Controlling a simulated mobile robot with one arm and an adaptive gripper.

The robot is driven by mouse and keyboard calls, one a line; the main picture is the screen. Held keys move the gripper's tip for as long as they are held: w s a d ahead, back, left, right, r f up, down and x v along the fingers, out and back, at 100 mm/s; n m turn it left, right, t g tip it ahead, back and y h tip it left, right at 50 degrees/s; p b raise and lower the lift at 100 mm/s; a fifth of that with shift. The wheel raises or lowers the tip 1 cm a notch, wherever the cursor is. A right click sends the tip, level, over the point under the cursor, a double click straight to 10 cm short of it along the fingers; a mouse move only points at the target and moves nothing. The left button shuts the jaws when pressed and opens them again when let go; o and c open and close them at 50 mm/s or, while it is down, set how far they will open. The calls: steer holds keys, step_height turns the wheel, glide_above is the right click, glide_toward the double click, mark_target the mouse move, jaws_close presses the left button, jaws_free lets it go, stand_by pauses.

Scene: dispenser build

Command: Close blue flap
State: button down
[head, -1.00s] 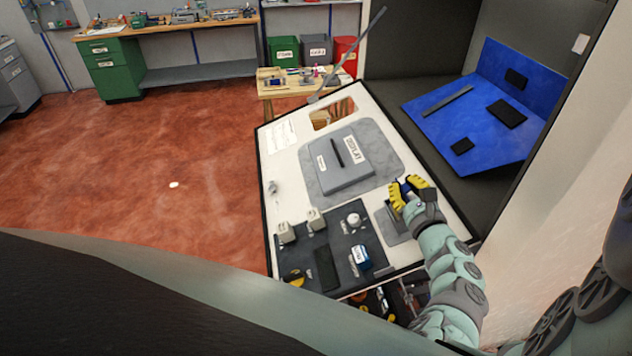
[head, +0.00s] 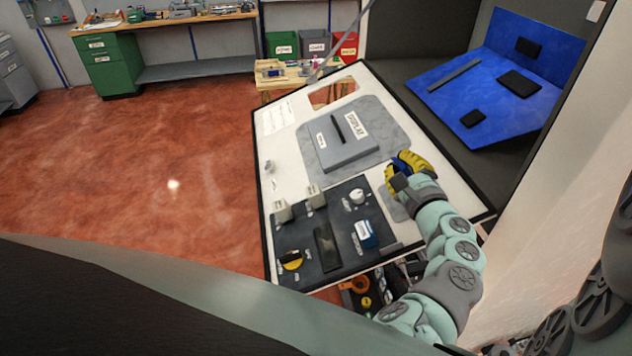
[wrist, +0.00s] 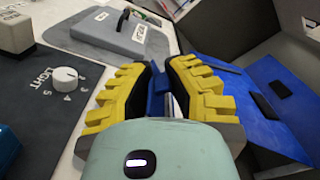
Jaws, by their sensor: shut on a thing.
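My gripper (head: 408,170) is at the right side of a white control panel (head: 285,155), above a small grey plate (head: 396,210). Its yellow fingers (wrist: 152,90) are closed around a narrow blue piece (wrist: 157,82), with a strip of grey beside it. The fingers and arm hide most of this piece, so I cannot tell whether it is a flap or a handle. A large blue panel (head: 485,100) with several black pads lies folded open in the dark cabinet on the right. It also shows in the wrist view (wrist: 262,100), apart from the gripper.
A grey display box (head: 345,150) stands on the panel. A dark board (head: 330,245) with a white knob (head: 357,197), switches and a blue block (head: 365,234) lies nearer me. A pale cabinet wall (head: 560,170) is close on the right. The red floor on the left is clear.

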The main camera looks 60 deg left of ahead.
mark_target(406, 170)
steer(key=shift+w, duration=0.1)
steer(key=c, duration=1)
jaws_free()
steer(key=shift+o, duration=0.2)
steer(key=v, duration=0.6)
steer(key=shift+d, duration=0.35)
steer(key=shift+s+d, duration=0.3)
steer(key=shift+d, duration=0.1)
